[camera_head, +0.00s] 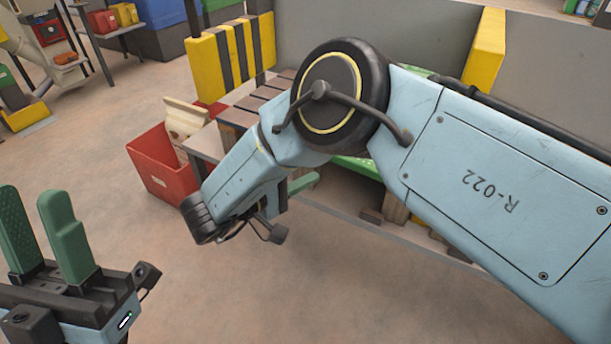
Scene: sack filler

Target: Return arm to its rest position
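My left gripper (32,198) is at the lower left, its two green fingers pointing up with a gap between them and nothing in it. My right arm, pale blue and marked R-022, comes in from the right and bends at a large black elbow joint in the upper middle. Its forearm slopes down and left to a black wrist. The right gripper (303,183) is mostly hidden behind this forearm; only what looks like one green finger shows, so its opening and contents are hidden.
A red bin (160,168) with a cream-coloured object in it stands on the floor beside a slatted bench or pallet (245,108). A yellow and black striped barrier (230,58) stands behind. Green material partly shows behind my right arm. The floor at front centre is clear.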

